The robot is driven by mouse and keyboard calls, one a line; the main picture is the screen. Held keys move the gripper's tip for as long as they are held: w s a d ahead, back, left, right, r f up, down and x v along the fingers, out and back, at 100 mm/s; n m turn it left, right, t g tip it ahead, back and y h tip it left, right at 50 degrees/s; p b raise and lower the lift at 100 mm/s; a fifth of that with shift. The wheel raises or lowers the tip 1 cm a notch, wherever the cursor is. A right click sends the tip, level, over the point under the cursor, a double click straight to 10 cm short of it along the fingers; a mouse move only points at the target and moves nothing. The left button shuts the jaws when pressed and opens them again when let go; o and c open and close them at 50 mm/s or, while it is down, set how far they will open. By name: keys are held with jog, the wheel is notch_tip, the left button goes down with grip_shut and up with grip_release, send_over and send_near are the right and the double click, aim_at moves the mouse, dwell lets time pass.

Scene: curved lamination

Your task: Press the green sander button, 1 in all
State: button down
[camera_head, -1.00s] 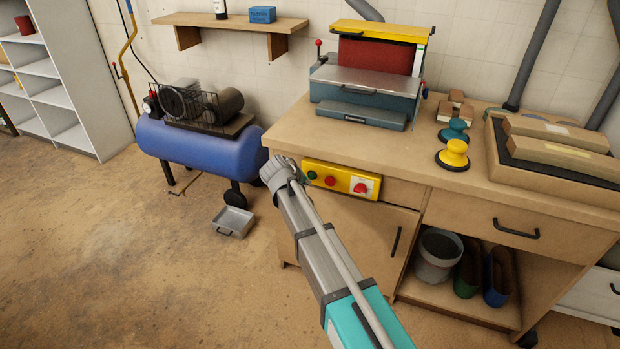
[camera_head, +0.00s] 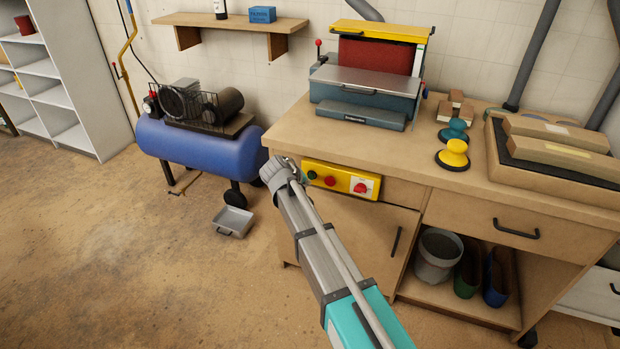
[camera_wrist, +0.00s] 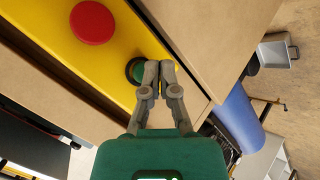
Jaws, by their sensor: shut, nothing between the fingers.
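The green button (camera_head: 312,175) is at the left end of the yellow control panel (camera_head: 343,191) on the front of the workbench. It also shows in the wrist view (camera_wrist: 137,72), partly hidden behind my fingertips. My gripper (camera_wrist: 158,79) is shut and empty, with its fingertips over the right edge of the green button. I cannot tell whether they touch it. In the head view, my wrist hides the fingers. The red button (camera_head: 330,181) sits beside the green one, and a red rotary switch (camera_head: 361,187) is at the panel's right end.
The sander (camera_head: 370,80) stands on the workbench (camera_head: 290,135). A blue compressor (camera_head: 200,146) stands to the left, with a metal tray (camera_head: 233,221) on the floor near it. The floor left of the bench is mostly clear.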

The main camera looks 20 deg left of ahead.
jog(key=shift+w, duration=0.2)
jog(key=shift+w, duration=0.2)
